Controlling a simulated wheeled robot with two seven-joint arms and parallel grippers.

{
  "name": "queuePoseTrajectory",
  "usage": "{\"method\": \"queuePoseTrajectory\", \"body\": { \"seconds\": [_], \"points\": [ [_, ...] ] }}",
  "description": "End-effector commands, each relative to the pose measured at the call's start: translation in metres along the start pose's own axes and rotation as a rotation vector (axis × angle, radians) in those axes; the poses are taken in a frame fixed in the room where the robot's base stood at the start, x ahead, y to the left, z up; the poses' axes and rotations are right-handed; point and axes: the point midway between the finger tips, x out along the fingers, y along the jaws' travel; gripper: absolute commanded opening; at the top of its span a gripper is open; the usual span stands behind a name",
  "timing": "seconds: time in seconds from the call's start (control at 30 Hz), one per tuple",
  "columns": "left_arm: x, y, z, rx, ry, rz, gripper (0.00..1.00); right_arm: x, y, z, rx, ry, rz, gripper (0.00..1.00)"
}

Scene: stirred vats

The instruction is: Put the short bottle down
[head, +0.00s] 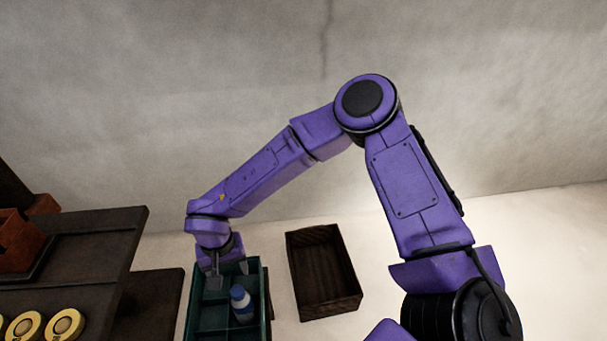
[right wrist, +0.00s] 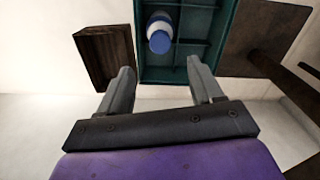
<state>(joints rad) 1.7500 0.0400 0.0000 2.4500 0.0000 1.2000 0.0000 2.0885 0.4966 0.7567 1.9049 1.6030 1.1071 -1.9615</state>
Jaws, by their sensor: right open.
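The short bottle (head: 243,308), white and blue with a blue cap, is in a compartment of the teal divided crate (head: 263,290). It also shows in the right wrist view (right wrist: 159,30), inside the crate (right wrist: 146,75). It looks roughly upright, though its base is hidden. My right gripper (head: 229,277) is above the crate, just beyond the bottle in the head view. In the right wrist view its two fingers (right wrist: 158,68) are spread with nothing between them, and the bottle is apart from them. My left gripper is not in view.
An empty dark wooden box (head: 325,272) stands right of the crate. To the left are dark brown shelves or tables (head: 95,262), with several yellow round items (head: 65,324) and a reddish-brown container (head: 18,240). The pale floor around the wooden box is clear.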

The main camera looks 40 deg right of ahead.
Motion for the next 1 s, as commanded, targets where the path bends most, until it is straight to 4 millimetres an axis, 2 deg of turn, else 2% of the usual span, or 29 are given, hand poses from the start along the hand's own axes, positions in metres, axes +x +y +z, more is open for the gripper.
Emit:
{"method": "queuePoseTrajectory", "body": {
  "seconds": [0.07, 0.17, 0.27, 0.3, 0.33, 0.4, 0.53, 0.6, 0.7, 1.0],
  "points": [
    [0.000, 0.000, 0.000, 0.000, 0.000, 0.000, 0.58, 0.004, 0.003, 0.001, 0.003, 0.003, 0.011, 0.65],
    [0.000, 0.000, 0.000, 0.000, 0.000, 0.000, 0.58, 0.037, 0.029, 0.013, 0.036, 0.049, 0.116, 0.65],
    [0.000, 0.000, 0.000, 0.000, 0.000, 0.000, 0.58, 0.093, 0.089, 0.036, 0.087, 0.187, 0.280, 0.65],
    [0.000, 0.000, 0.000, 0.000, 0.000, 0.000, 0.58, 0.113, 0.117, 0.048, 0.102, 0.258, 0.325, 0.65],
    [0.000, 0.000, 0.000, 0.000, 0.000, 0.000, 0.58, 0.125, 0.136, 0.057, 0.108, 0.309, 0.341, 0.65],
    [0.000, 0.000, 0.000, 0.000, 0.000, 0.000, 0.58, 0.145, 0.174, 0.080, 0.118, 0.399, 0.330, 0.65],
    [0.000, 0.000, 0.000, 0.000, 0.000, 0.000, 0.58, 0.161, 0.221, 0.124, 0.148, 0.438, 0.229, 0.65],
    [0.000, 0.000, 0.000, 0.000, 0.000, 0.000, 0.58, 0.162, 0.235, 0.142, 0.172, 0.419, 0.181, 0.65],
    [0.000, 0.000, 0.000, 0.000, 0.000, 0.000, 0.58, 0.162, 0.245, 0.156, 0.201, 0.392, 0.140, 0.65],
    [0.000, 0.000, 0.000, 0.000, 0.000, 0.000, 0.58, 0.162, 0.246, 0.159, 0.214, 0.386, 0.126, 0.65]
  ]
}}
